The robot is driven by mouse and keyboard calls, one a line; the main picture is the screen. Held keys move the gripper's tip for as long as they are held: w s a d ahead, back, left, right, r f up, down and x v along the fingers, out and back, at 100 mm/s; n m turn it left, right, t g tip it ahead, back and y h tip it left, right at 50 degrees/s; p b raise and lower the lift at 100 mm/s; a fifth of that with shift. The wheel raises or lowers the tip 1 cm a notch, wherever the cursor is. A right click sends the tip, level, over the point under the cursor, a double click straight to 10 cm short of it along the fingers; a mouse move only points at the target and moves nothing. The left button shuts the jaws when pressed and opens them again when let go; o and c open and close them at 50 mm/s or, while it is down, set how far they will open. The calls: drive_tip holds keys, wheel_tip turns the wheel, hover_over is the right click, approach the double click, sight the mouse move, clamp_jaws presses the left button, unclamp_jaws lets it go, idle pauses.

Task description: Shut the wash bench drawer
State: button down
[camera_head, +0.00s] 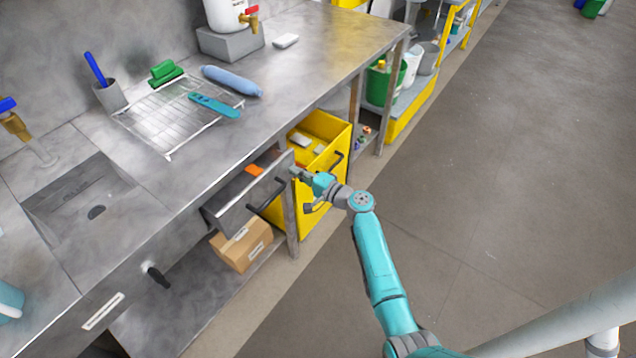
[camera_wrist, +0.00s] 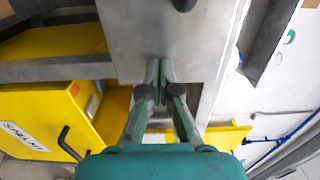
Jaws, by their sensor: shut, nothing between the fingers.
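The wash bench drawer (camera_head: 250,198) is a grey metal drawer under the bench top. It stands partly pulled out, with an orange thing (camera_head: 255,170) showing inside and a dark handle on its front. My gripper (camera_head: 298,173) is at the right end of the drawer front, on its outer side. In the wrist view my gripper's fingertips (camera_wrist: 160,72) are together and empty, right at the lower edge of a grey metal panel (camera_wrist: 145,35) that looks like the drawer front. A dark handle end (camera_wrist: 183,4) shows at the top there. I cannot tell whether the fingertips touch the panel.
A yellow drawer unit (camera_head: 322,130) stands open just right of the drawer, close to my gripper. A cardboard box (camera_head: 240,248) sits on the shelf below. The bench top holds a wire rack (camera_head: 165,125) and a sink (camera_head: 95,205).

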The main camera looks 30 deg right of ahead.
drive_tip(key=x, duration=0.6)
drive_tip(key=shift+w, duration=0.2)
drive_tip(key=shift+w+a+r, duration=0.1)
drive_tip(key=shift+w, duration=0.15)
drive_tip(key=shift+r, duration=0.15)
